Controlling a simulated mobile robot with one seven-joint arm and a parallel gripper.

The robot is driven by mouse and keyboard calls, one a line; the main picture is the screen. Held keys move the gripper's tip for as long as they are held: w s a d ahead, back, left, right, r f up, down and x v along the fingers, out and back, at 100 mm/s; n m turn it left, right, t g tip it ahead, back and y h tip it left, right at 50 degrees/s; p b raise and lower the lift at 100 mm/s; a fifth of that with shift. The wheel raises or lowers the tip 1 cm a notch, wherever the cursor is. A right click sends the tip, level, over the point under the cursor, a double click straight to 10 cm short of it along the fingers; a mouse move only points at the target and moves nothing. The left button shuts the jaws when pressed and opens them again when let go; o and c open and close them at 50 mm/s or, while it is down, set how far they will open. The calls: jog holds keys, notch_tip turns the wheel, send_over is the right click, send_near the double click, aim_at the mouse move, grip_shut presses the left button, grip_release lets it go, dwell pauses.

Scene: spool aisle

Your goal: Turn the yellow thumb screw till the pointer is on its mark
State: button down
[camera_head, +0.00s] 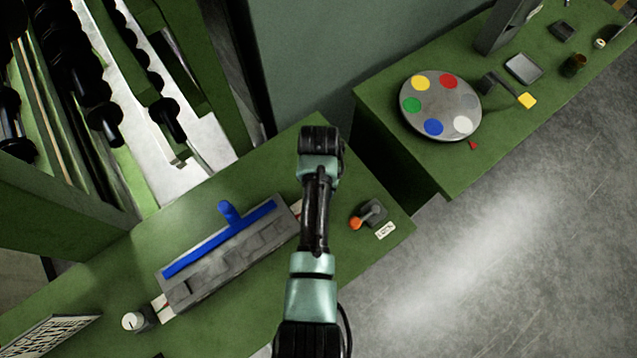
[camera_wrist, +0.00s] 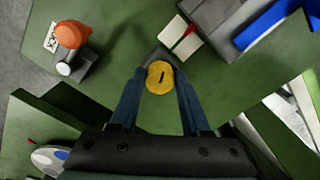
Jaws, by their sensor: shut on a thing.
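The yellow thumb screw (camera_wrist: 159,78) shows in the wrist view as a round knob with a dark slot on its face. My gripper (camera_wrist: 160,88) has one finger on each side of it and is shut on it. In the head view my gripper (camera_head: 319,145) hides the screw. Just beyond the screw in the wrist view is a white plate (camera_wrist: 172,34) with a thin red pointer (camera_wrist: 180,42) and a green mark (camera_wrist: 190,30). The pointer's tip seems close to the green mark, but whether it is exactly on it is too small to tell.
A grey block with a blue handled bar (camera_head: 220,240) lies left of my arm. An orange-knobbed lever (camera_head: 357,222) and a small label (camera_head: 385,231) stand to the right. A disc with coloured spots (camera_head: 440,105) is on the other green bench.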

jog(key=n+p, duration=0.1)
jog(key=n, duration=0.5)
jog(key=shift+d+r+n, duration=0.1)
jog(key=shift+d+n, duration=0.05)
jog(key=shift+n, duration=0.15)
jog(key=n+p, duration=0.1)
jog(key=n, duration=0.5)
jog(key=shift+w, duration=0.1)
dwell(0.3)
jog(key=shift+c, duration=1.9)
grip_release()
notch_tip(320, 180, up, 13)
jog(key=shift+b, duration=0.45)
